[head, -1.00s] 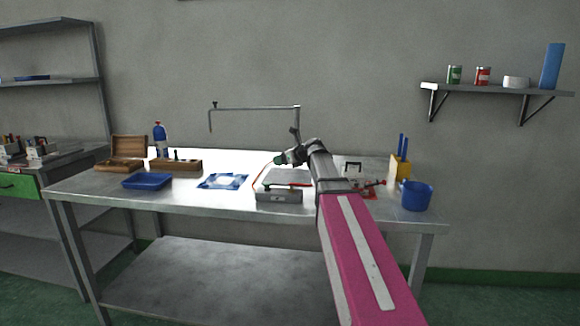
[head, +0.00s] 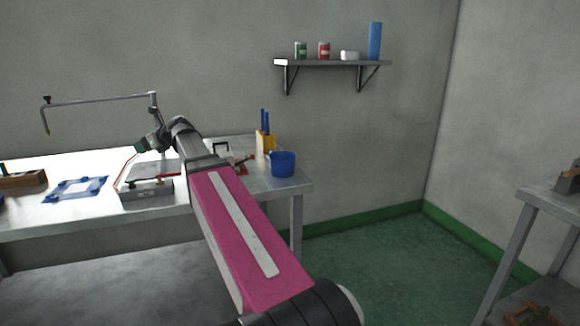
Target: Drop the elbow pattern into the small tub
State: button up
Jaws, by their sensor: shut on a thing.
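My arm reaches out over the workbench, and my gripper (head: 148,143) is at its far end, above the grey boxy device. The gripper is small and seen from behind, so its fingers are hard to make out. It is shut on a small dark green piece (head: 140,147), which I take for the elbow pattern; its shape is unclear. A round blue tub (head: 283,164) stands at the bench's right end, well to the right of the gripper and apart from it. Its inside is mostly hidden.
A yellow holder with blue-handled tools (head: 265,141) stands just behind the blue tub. The grey device (head: 146,190) sits under my arm. A metal boom (head: 100,101) rises behind. A blue frame-like sheet (head: 79,189) lies left. Another table (head: 545,205) stands at far right.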

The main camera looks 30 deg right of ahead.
aim_at(282, 175)
jog(key=k+z, duration=0.15)
jog(key=z, duration=0.15)
jog(key=k+l+z, duration=0.1)
jog(key=z, duration=0.6)
jog(key=i+j+z, duration=0.15)
jog(key=k+u, duration=0.1)
jog(key=k, duration=0.5)
